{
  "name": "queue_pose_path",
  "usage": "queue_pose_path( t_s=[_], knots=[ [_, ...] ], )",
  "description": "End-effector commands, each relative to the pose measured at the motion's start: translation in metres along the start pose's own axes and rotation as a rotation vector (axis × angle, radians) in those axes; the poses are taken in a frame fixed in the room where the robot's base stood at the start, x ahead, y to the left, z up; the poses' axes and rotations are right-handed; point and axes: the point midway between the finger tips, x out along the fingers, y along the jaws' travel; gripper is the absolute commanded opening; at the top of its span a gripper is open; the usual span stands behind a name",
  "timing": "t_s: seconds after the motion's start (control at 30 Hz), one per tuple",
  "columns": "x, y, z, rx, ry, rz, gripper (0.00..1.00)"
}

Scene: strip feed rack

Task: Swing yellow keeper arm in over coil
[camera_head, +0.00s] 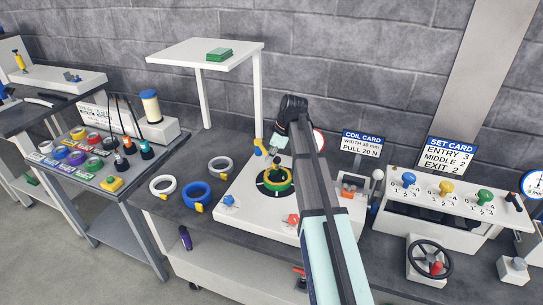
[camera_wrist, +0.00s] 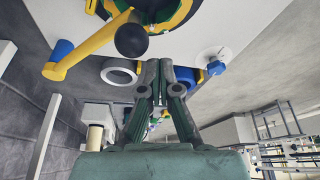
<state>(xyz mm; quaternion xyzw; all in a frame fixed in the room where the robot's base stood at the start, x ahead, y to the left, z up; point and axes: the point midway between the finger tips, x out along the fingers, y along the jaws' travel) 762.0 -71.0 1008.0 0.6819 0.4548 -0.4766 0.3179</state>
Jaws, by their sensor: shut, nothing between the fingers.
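The coil (camera_head: 276,181), a green and yellow ring, sits on a dark round holder on the white plate (camera_head: 245,207); part of it shows at the top of the wrist view (camera_wrist: 178,14). The yellow keeper arm (camera_wrist: 92,45) has a blue pivot piece (camera_wrist: 62,50) and a black ball knob (camera_wrist: 131,40) near the coil. In the head view the yellow piece (camera_head: 261,150) stands behind the coil, partly hidden by my gripper. My gripper (camera_wrist: 160,68) is shut and empty, its fingertips close to the knob in the picture; contact cannot be told. In the head view it (camera_head: 273,152) is above the plate's back.
Grey (camera_head: 221,166), blue (camera_head: 197,194) and white (camera_head: 162,186) rings lie left of the plate. A raised white shelf (camera_head: 190,53) stands behind. A control panel (camera_head: 440,210) with coloured knobs and a handwheel (camera_head: 430,257) are at the right.

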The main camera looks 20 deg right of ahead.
Motion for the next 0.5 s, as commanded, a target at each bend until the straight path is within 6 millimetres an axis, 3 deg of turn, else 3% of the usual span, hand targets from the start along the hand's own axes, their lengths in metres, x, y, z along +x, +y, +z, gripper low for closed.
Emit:
queue_pose_path(
  t_s=[0.1, 0.5],
  knots=[
    [0.0, -0.019, -0.017, -0.005, 0.005, -0.002, 0.0],
    [-0.071, 0.004, -0.023, -0.005, 0.009, -0.001, 0.0]
  ],
)
